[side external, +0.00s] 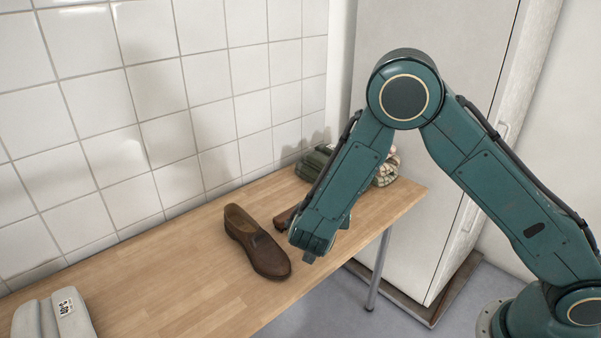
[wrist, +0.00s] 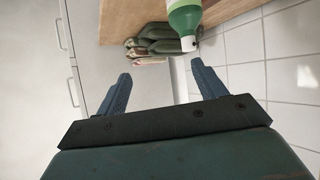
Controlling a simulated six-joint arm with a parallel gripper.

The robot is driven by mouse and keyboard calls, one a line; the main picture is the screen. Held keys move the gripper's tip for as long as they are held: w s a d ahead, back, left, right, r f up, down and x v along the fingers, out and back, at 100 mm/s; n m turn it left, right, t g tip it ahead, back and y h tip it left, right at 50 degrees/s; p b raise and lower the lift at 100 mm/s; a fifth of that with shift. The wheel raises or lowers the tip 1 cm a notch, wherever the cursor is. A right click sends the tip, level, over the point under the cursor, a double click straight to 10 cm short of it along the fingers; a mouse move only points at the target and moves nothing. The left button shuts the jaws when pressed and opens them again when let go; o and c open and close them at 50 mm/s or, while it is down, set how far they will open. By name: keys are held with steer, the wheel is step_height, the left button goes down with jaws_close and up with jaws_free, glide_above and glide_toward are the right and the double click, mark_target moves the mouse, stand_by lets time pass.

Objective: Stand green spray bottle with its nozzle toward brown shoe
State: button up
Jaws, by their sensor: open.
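The brown shoe (side external: 257,242) rests on the wooden table in the side external view, toe toward the front edge. My gripper (side external: 309,257) is just right of the shoe's toe, near the table's front edge. In the wrist view my gripper (wrist: 161,74) is open, with nothing between its two fingers. The green spray bottle (wrist: 184,17) is at the top edge of the wrist view, beyond the fingertips and cut off by the frame. It has a pale label band and a white part at its lower end. I cannot pick the bottle out in the side external view, and its pose is unclear.
Dark green bundled items (side external: 316,162) and a pale patterned item (side external: 385,168) are at the table's far end. A brown object (side external: 284,218) is partly hidden behind my arm. A grey item (side external: 58,316) is front left. Tiled wall borders the back; bare table lies left of the shoe.

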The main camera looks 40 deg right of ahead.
steer(key=s+d+r+n+g+y, duration=0.1)
steer(key=s+d+r+n+y, duration=0.15)
steer(key=s+r, duration=0.45)
steer(key=s+d+r+n+g+y, duration=0.1)
steer(key=s+r+y, duration=0.35)
steer(key=r, duration=0.35)
steer(key=s+a+r+n+y, duration=0.1)
steer(key=s+r+n, duration=0.2)
steer(key=s, duration=0.5)
steer(key=s+a+r+n+t+y, duration=0.1)
steer(key=s+a+r+n, duration=0.1)
steer(key=s, duration=0.6)
steer(key=shift+s+r+n+y, duration=0.4)
steer(key=shift+r+n, duration=0.35)
steer(key=shift+n, duration=0.2)
steer(key=shift+w, duration=0.1)
